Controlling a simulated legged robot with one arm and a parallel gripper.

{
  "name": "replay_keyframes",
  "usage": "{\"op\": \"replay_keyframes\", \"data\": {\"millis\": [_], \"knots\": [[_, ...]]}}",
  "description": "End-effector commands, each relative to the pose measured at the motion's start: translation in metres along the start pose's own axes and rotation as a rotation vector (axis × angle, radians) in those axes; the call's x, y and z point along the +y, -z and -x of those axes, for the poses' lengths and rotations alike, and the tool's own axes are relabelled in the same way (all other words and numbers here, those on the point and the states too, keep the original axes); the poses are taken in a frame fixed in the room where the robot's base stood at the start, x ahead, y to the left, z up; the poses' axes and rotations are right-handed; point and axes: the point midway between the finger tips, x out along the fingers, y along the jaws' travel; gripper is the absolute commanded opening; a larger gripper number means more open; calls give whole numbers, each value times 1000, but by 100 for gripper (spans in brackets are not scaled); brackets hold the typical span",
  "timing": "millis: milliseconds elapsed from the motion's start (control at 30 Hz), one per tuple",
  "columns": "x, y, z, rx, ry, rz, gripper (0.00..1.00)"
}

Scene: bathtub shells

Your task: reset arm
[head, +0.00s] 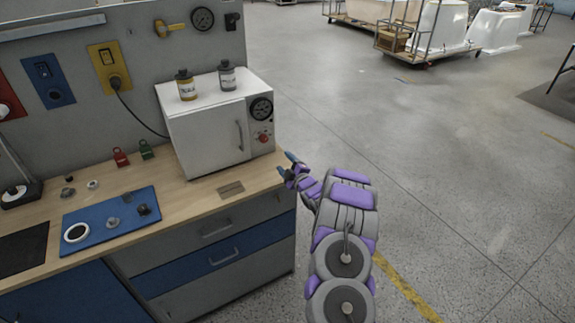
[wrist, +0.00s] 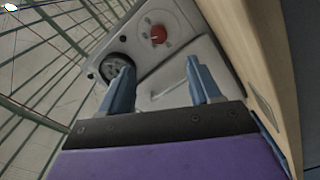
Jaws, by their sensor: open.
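My gripper (head: 290,168) is at the right end of the workbench, just right of the white oven-like box. In the wrist view my gripper (wrist: 158,85) shows two blue fingers spread apart with nothing between them. Beyond the fingers is the front of the white box (wrist: 180,65), with its red knob (wrist: 158,34) and dark round dial (wrist: 114,66). In the head view my purple and grey arm reaches up from the lower right, partly bent.
The white box (head: 206,134) carries two small bottles (head: 186,84) (head: 227,75). A blue mat (head: 92,222) with small parts lies on the wooden benchtop (head: 180,203). Drawers (head: 215,256) are below. Open floor (head: 440,150) lies right; carts with white tub shells (head: 440,24) stand far back.

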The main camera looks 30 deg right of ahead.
Motion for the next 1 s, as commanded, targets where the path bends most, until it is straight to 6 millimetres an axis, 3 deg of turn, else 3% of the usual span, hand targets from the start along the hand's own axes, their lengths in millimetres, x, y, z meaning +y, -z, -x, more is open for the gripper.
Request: {"op": "replay_keyframes", "data": {"millis": [233,767,1000], "knots": [[2,1,13,2,-2,2,63],[1,2,13,1,-1,0,63],[13,30,5,-62,66,-65,63]]}}
